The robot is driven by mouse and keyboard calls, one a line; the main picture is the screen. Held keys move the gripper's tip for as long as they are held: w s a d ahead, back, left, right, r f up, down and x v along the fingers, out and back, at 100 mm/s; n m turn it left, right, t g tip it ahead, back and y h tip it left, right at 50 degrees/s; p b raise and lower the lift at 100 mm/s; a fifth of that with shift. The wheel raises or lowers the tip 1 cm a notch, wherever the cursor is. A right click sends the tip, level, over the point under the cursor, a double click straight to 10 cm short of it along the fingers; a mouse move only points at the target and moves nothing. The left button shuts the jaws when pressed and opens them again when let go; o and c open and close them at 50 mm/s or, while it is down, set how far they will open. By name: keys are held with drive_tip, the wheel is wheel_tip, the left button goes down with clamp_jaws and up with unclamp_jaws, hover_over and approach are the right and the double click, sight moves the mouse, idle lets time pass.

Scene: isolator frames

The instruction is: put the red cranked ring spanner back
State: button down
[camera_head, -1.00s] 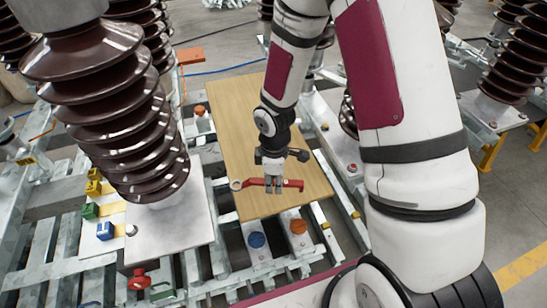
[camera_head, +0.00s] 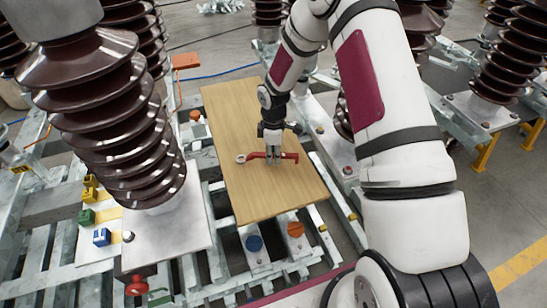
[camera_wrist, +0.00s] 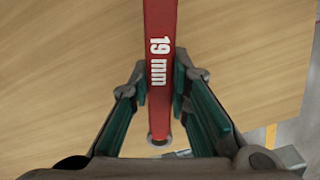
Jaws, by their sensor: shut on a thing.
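The red cranked ring spanner (camera_head: 288,155) is in my gripper (camera_head: 273,160), held crosswise over the wooden board (camera_head: 245,200). Its grey ring end points left in the head view. The wrist view shows the red shank (camera_wrist: 159,50) marked "19 mm" between the teal finger pads of my gripper (camera_wrist: 160,85). One ring end shows at the bottom of the wrist view. I cannot tell whether the spanner touches the board or hangs just above it.
A brown ribbed insulator (camera_head: 120,110) stands on a metal plate left of the board. Blue (camera_head: 254,243) and orange (camera_head: 295,229) knobs sit at the board's front edge. The board around the spanner is clear.

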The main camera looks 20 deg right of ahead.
drive_tip(key=shift+f, duration=0.7)
drive_tip(key=c, duration=1.5)
unclamp_jaws()
drive_tip(key=shift+f, duration=0.15)
